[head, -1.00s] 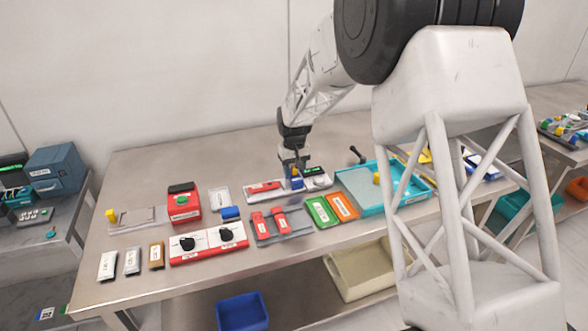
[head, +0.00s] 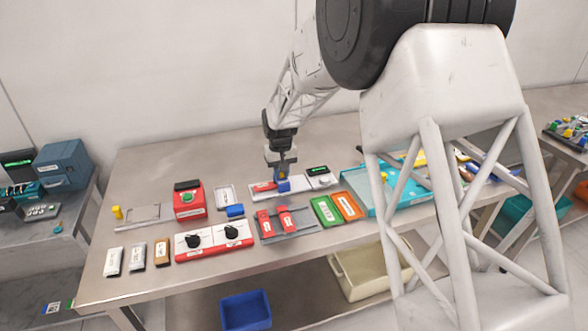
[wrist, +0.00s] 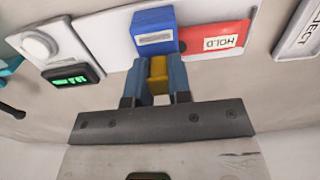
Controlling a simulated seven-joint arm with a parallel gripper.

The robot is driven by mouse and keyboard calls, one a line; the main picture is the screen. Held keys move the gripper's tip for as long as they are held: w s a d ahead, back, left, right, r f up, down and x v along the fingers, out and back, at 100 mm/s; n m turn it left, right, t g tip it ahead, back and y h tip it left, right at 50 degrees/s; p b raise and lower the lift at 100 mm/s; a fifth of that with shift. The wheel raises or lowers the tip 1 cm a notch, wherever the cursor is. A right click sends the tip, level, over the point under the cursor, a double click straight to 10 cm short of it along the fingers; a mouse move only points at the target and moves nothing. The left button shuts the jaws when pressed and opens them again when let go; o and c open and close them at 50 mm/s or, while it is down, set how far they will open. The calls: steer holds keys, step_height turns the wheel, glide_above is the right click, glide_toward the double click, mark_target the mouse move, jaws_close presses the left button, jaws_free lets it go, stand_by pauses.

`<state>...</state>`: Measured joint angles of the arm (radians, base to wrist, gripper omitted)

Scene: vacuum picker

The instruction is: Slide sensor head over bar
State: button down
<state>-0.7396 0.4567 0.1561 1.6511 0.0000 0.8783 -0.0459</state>
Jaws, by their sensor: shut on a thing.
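The sensor head looks to be the blue block (wrist: 154,38) with a white label and a yellow tab (wrist: 158,72). My gripper (head: 282,172) is shut on the yellow tab, one finger on each side. In the head view the blue block (head: 284,187) is low over a pale plate (head: 300,185). A red zone marked HOLD (wrist: 215,41) lies right beside the block; it also shows in the head view (head: 263,187), to the block's left. I cannot tell whether the block touches the plate. No separate bar stands out; the block may hide it.
A black display with green digits (head: 317,171) and a white round button (wrist: 39,43) sit beside the block. Red handles (head: 286,219), green (head: 325,209) and orange (head: 348,206) blocks lie in front. A teal tray (head: 409,197) stands to the right.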

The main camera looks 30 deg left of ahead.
steer(key=shift+s+a, duration=1.6)
steer(key=c, duration=1)
jaws_free()
steer(key=shift+c, duration=0.2)
steer(key=shift+r, duration=0.15)
step_height(320, 180, up, 8)
steer(key=shift+f, duration=0.2)
